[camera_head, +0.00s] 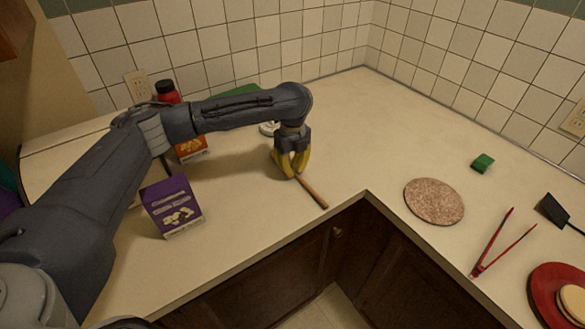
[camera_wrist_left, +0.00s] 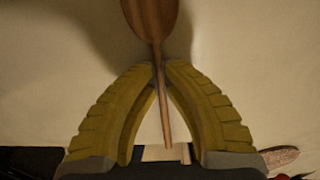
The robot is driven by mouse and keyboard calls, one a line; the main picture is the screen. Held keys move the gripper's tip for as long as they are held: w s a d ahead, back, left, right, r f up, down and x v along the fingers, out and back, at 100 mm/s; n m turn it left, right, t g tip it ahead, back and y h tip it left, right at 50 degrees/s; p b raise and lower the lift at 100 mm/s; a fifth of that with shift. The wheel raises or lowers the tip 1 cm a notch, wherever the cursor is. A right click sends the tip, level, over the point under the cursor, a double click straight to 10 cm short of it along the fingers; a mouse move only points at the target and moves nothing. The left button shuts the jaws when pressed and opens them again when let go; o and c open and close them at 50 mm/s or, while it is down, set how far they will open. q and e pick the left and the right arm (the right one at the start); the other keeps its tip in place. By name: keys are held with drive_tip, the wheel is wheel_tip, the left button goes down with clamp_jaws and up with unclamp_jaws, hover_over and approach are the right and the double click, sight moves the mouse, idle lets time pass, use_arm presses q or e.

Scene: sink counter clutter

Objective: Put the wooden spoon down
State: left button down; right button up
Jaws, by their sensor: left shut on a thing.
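The wooden spoon (camera_head: 312,193) is a thin brown stick in the head view, angled toward the counter's front edge near the inner corner. My left gripper (camera_head: 292,172) is shut on it, low over the counter. In the left wrist view the spoon's oval bowl (camera_wrist_left: 151,15) is at the top and its handle runs down between the yellow fingers of my left gripper (camera_wrist_left: 166,68). In the head view the fingers hide the bowl end. I cannot tell whether the spoon touches the counter. My right gripper is not in view.
A purple box (camera_head: 172,207) and an orange box (camera_head: 191,149) stand left of the gripper, with a red bottle (camera_head: 167,92) behind. To the right are a round speckled board (camera_head: 434,201), green block (camera_head: 482,162), red tongs (camera_head: 497,246) and black spatula (camera_head: 553,209). Counter around the gripper is clear.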

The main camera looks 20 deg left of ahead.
sight(293, 169)
use_arm(q)
drive_tip(key=shift+f, duration=0.15)
drive_tip(key=c, duration=1.5)
unclamp_jaws()
wheel_tip(293, 169, up, 12)
